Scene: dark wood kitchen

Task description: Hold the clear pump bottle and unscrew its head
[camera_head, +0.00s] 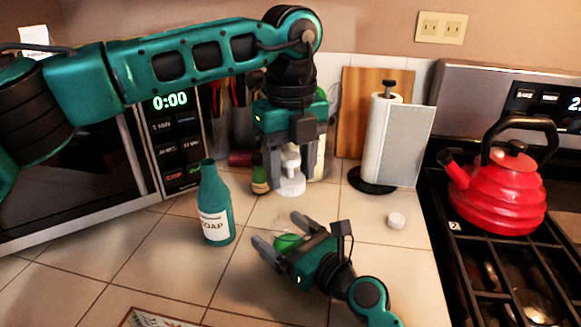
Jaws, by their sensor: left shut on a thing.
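My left gripper (292,178) points down at the back of the counter, its fingers on either side of a pale pump bottle (290,187). It is shut on this bottle, which stands upright with its white pump head (291,158) between the fingers. The fingers and palm hide parts of the bottle. My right gripper (279,237) is low over the front of the counter, apart from the bottle, with its fingers spread.
A teal soap bottle (215,205) without a pump stands left of the grippers. A small green bottle (260,175) is beside my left gripper. A paper towel holder (390,140), a small white disc (396,221) and a red kettle (500,190) are to the right. A microwave (90,190) is left.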

